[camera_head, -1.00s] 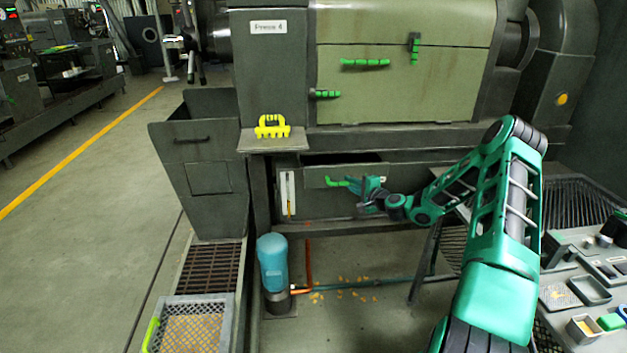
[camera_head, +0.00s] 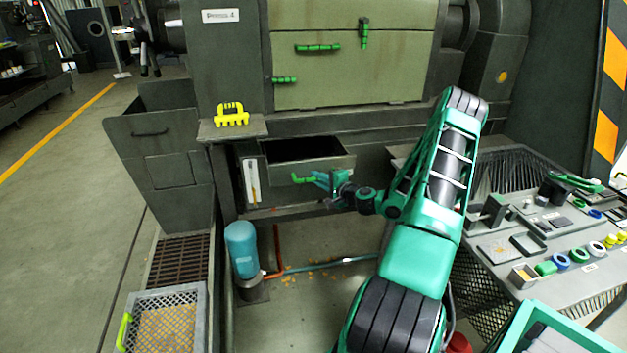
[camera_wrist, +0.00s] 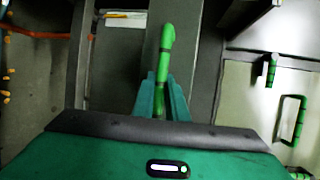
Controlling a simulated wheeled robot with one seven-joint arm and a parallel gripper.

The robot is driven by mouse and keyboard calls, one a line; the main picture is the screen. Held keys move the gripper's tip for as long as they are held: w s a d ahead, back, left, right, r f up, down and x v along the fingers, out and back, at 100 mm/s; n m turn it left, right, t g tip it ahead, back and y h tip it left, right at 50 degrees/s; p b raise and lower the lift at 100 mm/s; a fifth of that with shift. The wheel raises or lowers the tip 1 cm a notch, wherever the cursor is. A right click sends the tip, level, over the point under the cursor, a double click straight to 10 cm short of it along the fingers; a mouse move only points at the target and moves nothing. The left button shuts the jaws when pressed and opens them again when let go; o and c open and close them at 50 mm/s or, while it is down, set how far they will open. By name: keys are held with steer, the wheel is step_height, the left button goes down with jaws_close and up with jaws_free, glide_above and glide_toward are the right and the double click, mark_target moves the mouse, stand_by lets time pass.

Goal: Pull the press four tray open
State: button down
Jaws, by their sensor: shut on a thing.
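The press four tray (camera_head: 322,167) is a grey drawer below the press body, and it stands out from the machine with its dark inside showing. Its green handle (camera_head: 303,179) is on the front face. My gripper (camera_head: 331,182) is shut on that handle. In the wrist view the teal fingers (camera_wrist: 161,97) close around the green handle (camera_wrist: 166,45), whose free end sticks out past them. The sign on the press (camera_head: 220,16) is above left.
A blue cylinder (camera_head: 242,250) and a mesh crate (camera_head: 165,325) stand on the floor at lower left. A bench with small parts (camera_head: 540,240) is at right. Floor below the tray is mostly clear.

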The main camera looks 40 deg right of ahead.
steer(key=shift+a+f, duration=0.1)
steer(key=shift+f, duration=0.05)
steer(key=c, duration=1.8)
jaws_free()
steer(key=shift+o, duration=0.2)
steer(key=shift+s, duration=0.15)
steer(key=d+v, duration=0.1)
steer(key=v, duration=0.9)
steer(key=shift+s+a, duration=0.25)
steer(key=shift+a, duration=0.15)
